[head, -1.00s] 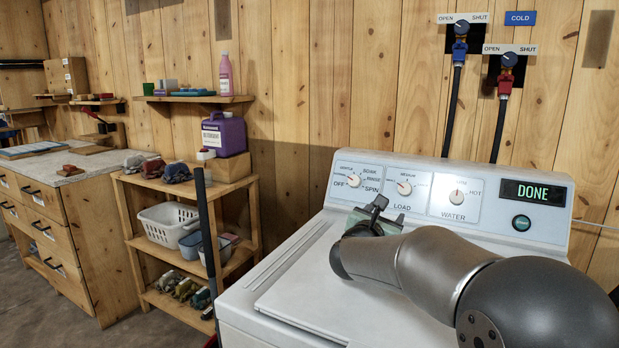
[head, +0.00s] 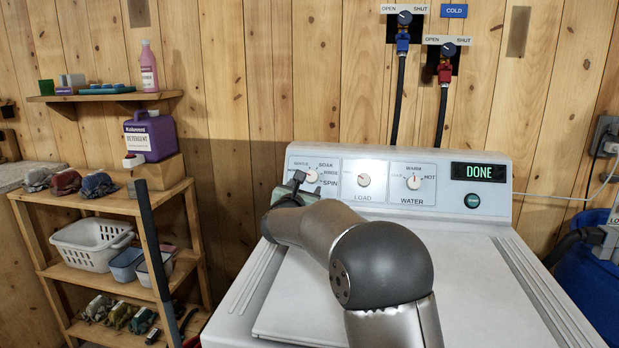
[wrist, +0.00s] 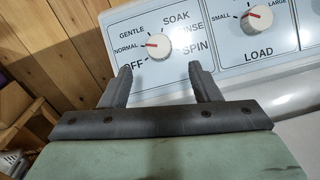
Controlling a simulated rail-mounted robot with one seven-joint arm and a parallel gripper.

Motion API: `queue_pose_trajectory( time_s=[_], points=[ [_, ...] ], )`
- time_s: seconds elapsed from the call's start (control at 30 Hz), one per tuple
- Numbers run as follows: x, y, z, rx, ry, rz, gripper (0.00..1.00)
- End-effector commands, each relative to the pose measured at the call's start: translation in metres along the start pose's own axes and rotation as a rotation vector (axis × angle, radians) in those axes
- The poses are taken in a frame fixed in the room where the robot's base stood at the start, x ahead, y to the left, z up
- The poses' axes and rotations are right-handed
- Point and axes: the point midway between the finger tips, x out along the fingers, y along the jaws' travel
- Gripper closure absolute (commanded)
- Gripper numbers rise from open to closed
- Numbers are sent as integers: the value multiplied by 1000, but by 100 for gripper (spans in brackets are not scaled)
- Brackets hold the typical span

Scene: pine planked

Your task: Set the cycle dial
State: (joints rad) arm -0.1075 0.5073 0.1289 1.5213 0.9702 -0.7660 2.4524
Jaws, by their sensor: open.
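The cycle dial (head: 311,175) is a round white knob at the left end of the washer's control panel (head: 345,160). In the wrist view the cycle dial (wrist: 158,46) is ringed by OFF, NORMAL, GENTLE, SOAK, RINSE and SPIN. Its red mark points left, toward NORMAL. My gripper (wrist: 160,68) is open and empty, with its two dark fingers spread below the dial in the picture. The fingers look apart from the knob. In the head view my gripper (head: 297,180) is close to the dial's lower left.
The load dial (head: 363,180) and water dial (head: 414,183) sit to the right. The display (head: 479,173) reads DONE above a round green button (head: 472,200). A wooden shelf unit (head: 165,200) stands left of the washer (head: 480,270). A blue bin (head: 585,260) is at right.

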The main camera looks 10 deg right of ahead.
Motion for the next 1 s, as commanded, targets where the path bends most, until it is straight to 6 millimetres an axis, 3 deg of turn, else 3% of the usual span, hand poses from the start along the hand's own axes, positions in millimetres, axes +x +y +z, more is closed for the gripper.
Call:
queue_pose_trajectory(
  time_s=[0.2, 0.4, 0.8, 0.97, 1.0],
  points=[
    [46, 0, 1, 0, 0, -2, 43],
    [71, 0, 1, 0, 0, -2, 43],
    [79, 0, 0, 0, 0, 0, 43],
    [79, 0, 0, 0, 0, 0, 85],
    [79, 0, 0, 0, 0, 0, 88]
  ],
)
